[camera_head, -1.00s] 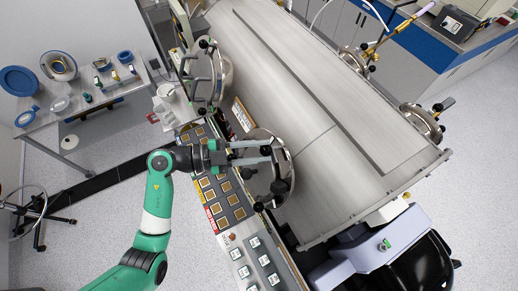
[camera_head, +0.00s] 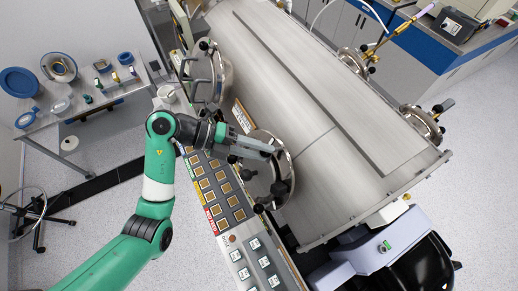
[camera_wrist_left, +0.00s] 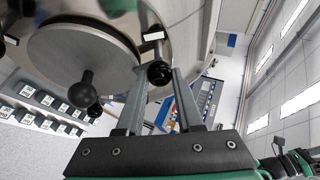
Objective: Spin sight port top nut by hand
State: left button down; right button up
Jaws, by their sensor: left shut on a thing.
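The sight port (camera_head: 286,165) is a round metal flange with black knobs on the near side of the large steel chamber. My left gripper (camera_head: 270,150) reaches it from the left, its fingers at the flange's upper edge. In the left wrist view my left gripper (camera_wrist_left: 159,75) has one finger on each side of a black round knob, the top nut (camera_wrist_left: 159,73), and is shut on it. In the head view the fingers hide this nut. The flange disc (camera_wrist_left: 80,55) and a black ball knob (camera_wrist_left: 83,94) lie left of the fingers. My right gripper is not in view.
A control panel with square buttons (camera_head: 222,190) runs below my left wrist. Another port (camera_head: 210,75) with a handle sits farther up the chamber (camera_head: 310,90). A side table (camera_head: 75,105) holds blue and metal rings at the left.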

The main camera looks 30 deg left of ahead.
pick_arm(q)
jog(key=shift+m+g+y, duration=0.4)
jog(key=shift+m+y, duration=0.4)
jog(key=shift+m, duration=1)
jog(key=c, duration=0.5)
grip_release()
jog(key=shift+c, duration=0.2)
jog(key=shift+r, duration=0.1)
